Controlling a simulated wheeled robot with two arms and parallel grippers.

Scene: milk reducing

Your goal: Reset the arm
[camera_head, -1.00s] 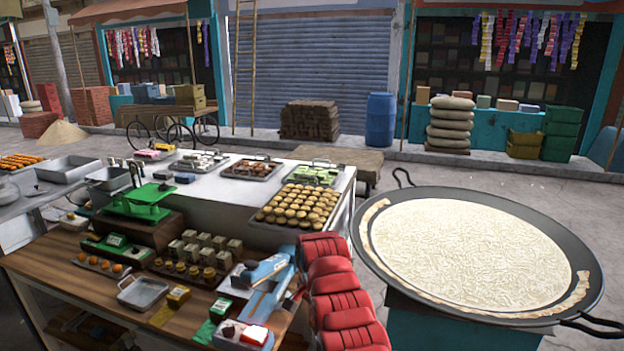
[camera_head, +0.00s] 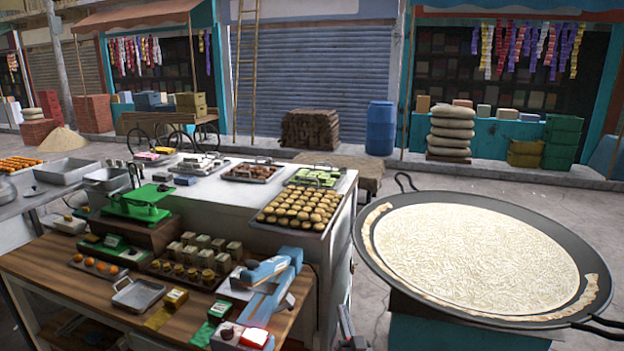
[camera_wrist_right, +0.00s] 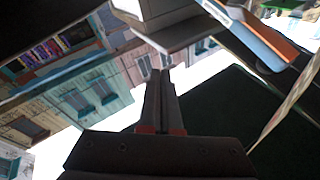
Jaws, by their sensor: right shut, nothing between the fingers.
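My right gripper (camera_head: 343,312) shows low in the head view, in the gap between the wooden table (camera_head: 60,262) and the large dark pan (camera_head: 362,252). Only its narrow grey fingers and a dark part below them show there. In the right wrist view its two fingers (camera_wrist_right: 161,75) lie together, shut and empty. The pan holds a wide, pale, milky layer and stands clear of the gripper. My left gripper is in neither view.
The table carries a green scale (camera_head: 138,203), a small metal tray (camera_head: 138,294) and a blue device (camera_head: 270,281) near its right edge. A tray of round pastries (camera_head: 298,207) sits on the white counter (camera_head: 215,200). The pan's handle (camera_head: 405,181) sticks out at its far left.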

